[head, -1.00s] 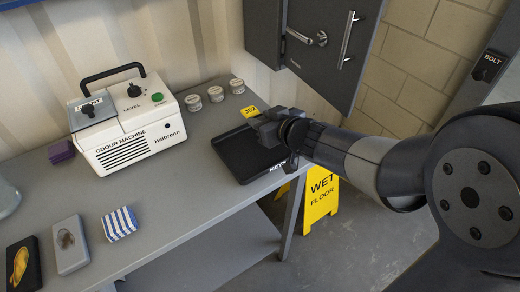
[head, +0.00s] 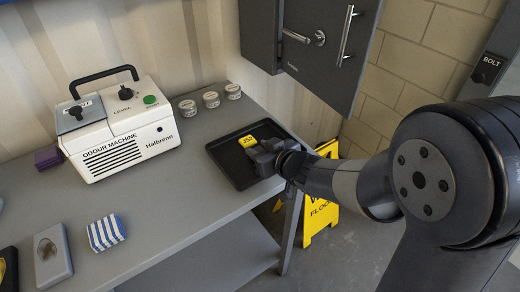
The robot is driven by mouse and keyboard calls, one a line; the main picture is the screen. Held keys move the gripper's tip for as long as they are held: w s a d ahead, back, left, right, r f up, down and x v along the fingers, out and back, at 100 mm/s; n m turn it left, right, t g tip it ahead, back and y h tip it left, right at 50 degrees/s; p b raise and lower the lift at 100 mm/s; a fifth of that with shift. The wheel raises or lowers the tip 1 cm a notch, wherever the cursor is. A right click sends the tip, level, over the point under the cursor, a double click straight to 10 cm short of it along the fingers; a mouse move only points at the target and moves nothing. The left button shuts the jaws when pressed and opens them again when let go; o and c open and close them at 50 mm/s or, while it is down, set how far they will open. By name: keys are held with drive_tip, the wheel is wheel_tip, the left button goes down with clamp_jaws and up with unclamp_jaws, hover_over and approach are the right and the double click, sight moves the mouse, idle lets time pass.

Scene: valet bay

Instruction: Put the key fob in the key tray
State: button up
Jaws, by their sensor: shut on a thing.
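The key fob, with a yellow numbered tag (head: 247,141), is held in my gripper (head: 258,152). My gripper is shut on it, and its jaws hide most of the fob's body. The key tray (head: 222,155) is a shallow black tray with a raised rim, lying on the grey bench near its right end. The fob and the gripper tips are over the tray's floor, right of its middle. I cannot tell whether the fob touches the floor. My gripper and wrist cover the tray's right part and front right corner.
A white odour machine (head: 118,130) stands left of the tray, with several small tins (head: 210,99) behind. A dark cabinet (head: 325,50) hangs behind the tray. A striped cloth (head: 106,232) lies at the front. A yellow wet-floor sign (head: 318,214) stands beyond the bench's right end.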

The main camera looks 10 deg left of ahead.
drive_tip(key=o, duration=1)
drive_tip(key=shift+f, duration=0.15)
drive_tip(key=shift+r, duration=0.25)
drive_tip(key=p+v, duration=0.3)
drive_tip(key=v, duration=0.8)
drive_tip(key=shift+d+r, duration=0.1)
drive_tip(key=shift+d, duration=0.05)
drive_tip(key=shift+s+d, duration=0.25)
drive_tip(key=shift+d, duration=0.05)
